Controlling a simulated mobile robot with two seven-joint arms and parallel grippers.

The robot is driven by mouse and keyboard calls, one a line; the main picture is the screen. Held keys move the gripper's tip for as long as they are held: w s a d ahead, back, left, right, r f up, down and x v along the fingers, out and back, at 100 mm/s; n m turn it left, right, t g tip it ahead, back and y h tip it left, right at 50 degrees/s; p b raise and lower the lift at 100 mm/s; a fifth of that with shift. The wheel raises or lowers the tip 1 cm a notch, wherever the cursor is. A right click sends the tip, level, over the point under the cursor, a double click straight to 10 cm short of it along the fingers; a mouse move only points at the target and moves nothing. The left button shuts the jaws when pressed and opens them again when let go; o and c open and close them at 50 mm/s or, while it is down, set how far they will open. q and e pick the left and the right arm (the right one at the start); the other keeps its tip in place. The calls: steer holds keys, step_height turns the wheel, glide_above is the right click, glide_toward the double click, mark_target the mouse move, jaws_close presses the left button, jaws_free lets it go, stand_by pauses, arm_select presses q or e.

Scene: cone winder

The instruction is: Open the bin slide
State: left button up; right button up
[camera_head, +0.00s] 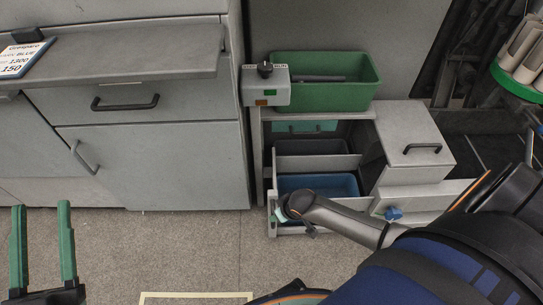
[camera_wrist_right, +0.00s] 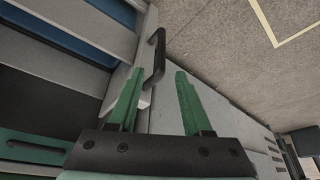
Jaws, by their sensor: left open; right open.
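The bin slide (camera_head: 292,230) is the low pale-grey slide at the bottom of the grey unit, holding a blue bin (camera_head: 345,184). How far it stands out is hard to tell. My right gripper shows in the right wrist view (camera_wrist_right: 159,72), open, with green fingers. A black bar handle (camera_wrist_right: 157,50) on a pale front rises ahead of the fingertips; its near end lies close to the left finger. I cannot tell whether they touch. In the head view my right arm covers part of the slide's front. My left gripper (camera_head: 41,208) is open and empty above the floor.
A green bin (camera_head: 335,97) and a switch box (camera_head: 266,88) sit on top of the unit. A grey bin (camera_head: 310,146) is above the blue one. A box with a black handle (camera_head: 422,149) stands right. Grey cabinets (camera_head: 150,160) stand left; floor before them is clear.

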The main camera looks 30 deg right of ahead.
arm_select(q)
steer(key=s+r+m+h+b, duration=0.2)
steer(key=s+r+m+h, duration=0.2)
steer(key=s+r+h, duration=0.15)
steer(key=shift+t+h, duration=0.3)
steer(key=shift+h, duration=0.15)
steer(key=f+b, duration=0.1)
steer(key=d+f+b, duration=0.1)
steer(key=f+b, duration=0.2)
steer(key=b, duration=0.1)
steer(key=shift+w+d+f, duration=0.15)
steer(key=shift+w+f, duration=0.1)
steer(key=shift+w, duration=0.1)
arm_select(e)
steer(key=x, duration=1.1)
steer(key=shift+w+a+f, duration=0.1)
steer(key=shift+w+f, duration=0.05)
steer(key=shift+f, duration=0.05)
steer(key=shift+c, duration=0.4)
jaws_close()
